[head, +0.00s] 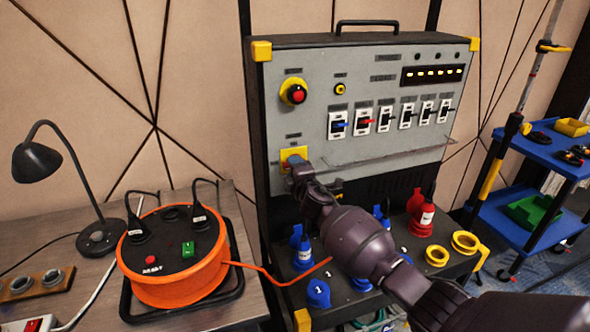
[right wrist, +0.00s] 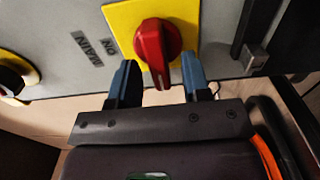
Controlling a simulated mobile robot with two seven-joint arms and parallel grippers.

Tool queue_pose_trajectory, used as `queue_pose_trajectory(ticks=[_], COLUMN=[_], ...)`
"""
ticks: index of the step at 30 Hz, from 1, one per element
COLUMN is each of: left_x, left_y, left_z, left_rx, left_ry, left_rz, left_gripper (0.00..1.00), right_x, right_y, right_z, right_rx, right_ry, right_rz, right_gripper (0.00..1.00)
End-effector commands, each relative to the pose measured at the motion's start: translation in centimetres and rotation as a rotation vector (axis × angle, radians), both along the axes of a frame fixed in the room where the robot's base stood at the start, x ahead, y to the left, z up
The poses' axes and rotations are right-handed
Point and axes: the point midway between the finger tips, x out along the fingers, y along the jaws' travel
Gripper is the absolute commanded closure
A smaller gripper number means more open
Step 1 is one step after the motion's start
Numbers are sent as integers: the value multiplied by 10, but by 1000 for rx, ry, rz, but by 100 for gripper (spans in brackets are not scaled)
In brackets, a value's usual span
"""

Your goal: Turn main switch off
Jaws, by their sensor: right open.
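The main switch is a red rotary knob (right wrist: 157,45) on a yellow plate (right wrist: 122,18), seen close up in the right wrist view. Labels reading MAIN and ON sit to its left in that view. In the head view its yellow plate (head: 291,153) shows low on the left of the grey panel, and my gripper hides most of the knob. My right gripper (right wrist: 160,76) is open, with one blue finger on each side of the knob. I cannot tell if the fingers touch it. It also shows in the head view (head: 297,168). My left gripper is not in view.
A red emergency button (head: 297,94) is above the switch. A row of breakers (head: 385,117) and a rail (head: 390,152) are to the right. An orange cable reel (head: 172,283) and a black lamp (head: 38,160) stand left. Blue and red plugs (head: 421,219) sit below.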

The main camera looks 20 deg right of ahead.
Motion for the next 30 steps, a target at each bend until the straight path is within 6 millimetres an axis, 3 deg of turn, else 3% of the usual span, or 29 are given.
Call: queue_pose_trajectory(ticks=[8, 21, 30], left_x=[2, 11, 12], left_y=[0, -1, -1], left_z=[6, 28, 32], left_rx=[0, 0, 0], left_ry=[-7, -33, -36], left_rz=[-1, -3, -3], left_gripper=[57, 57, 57], right_x=[-12, -80, -106], right_y=[-1, -3, -4], right_z=[2, 2, 0], right_rx=[1, 1, 0], right_ry=[-1, -1, 0], right_rz=[0, 0, 0], right_gripper=[56, 56, 56])
